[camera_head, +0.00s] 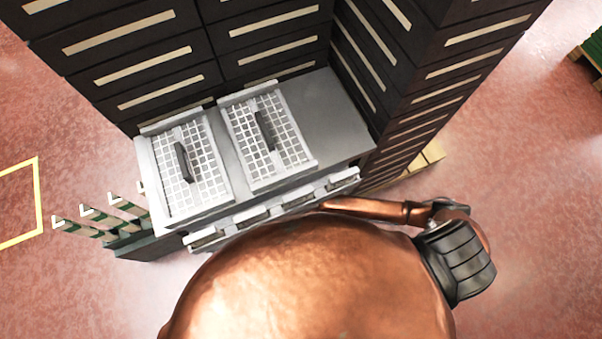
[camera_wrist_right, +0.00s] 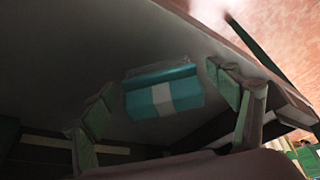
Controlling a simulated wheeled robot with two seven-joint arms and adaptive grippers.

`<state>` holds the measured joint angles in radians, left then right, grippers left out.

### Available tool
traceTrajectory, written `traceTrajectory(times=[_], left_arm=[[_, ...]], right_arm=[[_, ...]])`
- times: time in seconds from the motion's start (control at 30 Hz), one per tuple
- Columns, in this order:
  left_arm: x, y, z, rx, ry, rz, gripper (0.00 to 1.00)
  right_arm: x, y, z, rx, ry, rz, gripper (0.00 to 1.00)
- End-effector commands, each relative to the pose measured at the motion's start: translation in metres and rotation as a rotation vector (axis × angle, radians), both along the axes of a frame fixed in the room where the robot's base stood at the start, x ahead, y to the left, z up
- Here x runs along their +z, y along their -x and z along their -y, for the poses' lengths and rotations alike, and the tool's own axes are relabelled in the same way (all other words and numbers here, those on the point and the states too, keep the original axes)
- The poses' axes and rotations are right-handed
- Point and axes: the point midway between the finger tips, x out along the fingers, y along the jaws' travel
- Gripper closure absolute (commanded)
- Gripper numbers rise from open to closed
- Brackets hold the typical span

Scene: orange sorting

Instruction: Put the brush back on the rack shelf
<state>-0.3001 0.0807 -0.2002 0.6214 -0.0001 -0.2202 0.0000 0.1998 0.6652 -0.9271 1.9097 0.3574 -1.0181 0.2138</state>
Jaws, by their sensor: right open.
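In the right wrist view, my right gripper (camera_wrist_right: 163,88) is open, with one green-padded finger at the left and one at the right. A teal block-like object with a pale band (camera_wrist_right: 160,98) shows between and beyond the fingers, against a dark grey surface. I cannot tell whether the fingers touch it or whether it is the brush. No brush can be clearly made out in the head view. The rack shelf cannot be identified for certain. My left gripper is not in view, and my right gripper is not visible in the head view.
A grey counter (camera_head: 345,112) carries two white grid trays (camera_head: 205,150) (camera_head: 290,125) with dark handles. Tall dark stacked units (camera_head: 180,70) stand behind and at its right. Green bars with white ends (camera_head: 95,215) jut out at the left. Red floor (camera_head: 540,180) is open at the right.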

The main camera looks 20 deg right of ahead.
Motion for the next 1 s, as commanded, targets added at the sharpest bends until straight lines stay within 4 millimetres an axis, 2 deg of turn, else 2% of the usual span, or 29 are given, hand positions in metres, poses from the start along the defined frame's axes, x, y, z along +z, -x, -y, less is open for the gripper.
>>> traceTrajectory(times=[0.27, 0.4, 0.8, 1.0], left_arm=[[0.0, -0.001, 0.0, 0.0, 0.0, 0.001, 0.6], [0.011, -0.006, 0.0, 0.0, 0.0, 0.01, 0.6], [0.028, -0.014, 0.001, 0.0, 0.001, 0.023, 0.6], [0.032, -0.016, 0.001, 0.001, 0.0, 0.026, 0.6]], right_arm=[[0.003, 0.0, 0.0, 0.0, -0.001, 0.001, 0.2], [0.021, 0.003, 0.005, -0.001, 0.0, 0.003, 0.2], [0.016, 0.064, 0.069, -0.001, 0.003, -0.002, 0.2], [0.015, 0.08, 0.087, -0.001, 0.0, 0.0, 0.2]])
